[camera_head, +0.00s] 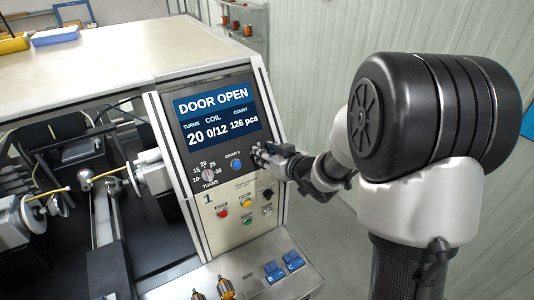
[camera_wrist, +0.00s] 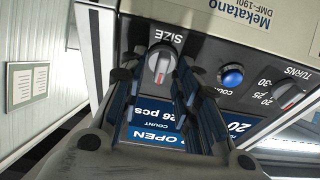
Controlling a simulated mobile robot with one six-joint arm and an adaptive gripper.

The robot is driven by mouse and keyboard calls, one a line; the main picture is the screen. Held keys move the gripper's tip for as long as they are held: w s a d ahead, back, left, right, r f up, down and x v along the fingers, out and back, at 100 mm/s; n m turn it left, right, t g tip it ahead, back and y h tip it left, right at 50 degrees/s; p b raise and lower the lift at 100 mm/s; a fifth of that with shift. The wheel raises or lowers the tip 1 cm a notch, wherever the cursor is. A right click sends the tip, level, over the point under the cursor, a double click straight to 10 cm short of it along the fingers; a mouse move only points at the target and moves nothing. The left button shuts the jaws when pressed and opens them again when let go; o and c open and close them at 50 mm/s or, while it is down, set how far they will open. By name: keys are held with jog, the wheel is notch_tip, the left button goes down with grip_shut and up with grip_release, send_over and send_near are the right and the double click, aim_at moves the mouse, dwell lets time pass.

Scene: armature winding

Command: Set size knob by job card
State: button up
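The size knob (camera_wrist: 159,64) is a round grey knob with a pale pointer bar under the word SIZE, which appears upside down in the wrist view. My gripper (camera_wrist: 157,70) is open, its two dark fingertips on either side of the knob, with gaps visible; contact is not clear. The screen (camera_head: 215,115) reads DOOR OPEN, turns 20, coil 0/12, count 126 pcs. I cannot identify a readable job card.
The turns knob (camera_head: 208,175) and blue count button (camera_head: 236,164) are left of my gripper. Red (camera_head: 222,213), yellow (camera_head: 245,203) and green (camera_head: 247,220) buttons lie below. Blue blocks (camera_head: 293,261) sit on the front ledge. The winding bay (camera_head: 75,215) is open.

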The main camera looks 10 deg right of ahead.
jog(key=c, duration=0.6)
jog(key=n+y+b, duration=0.1)
jog(key=n, duration=0.5)
jog(key=shift+g+b, duration=0.4)
jog(key=n+g+y, duration=0.1)
jog(key=n, duration=0.6)
jog(key=shift+s+a, duration=0.1)
jog(key=o, duration=0.7)
jog(key=shift+f, duration=0.1)
jog(key=shift+s, duration=0.1)
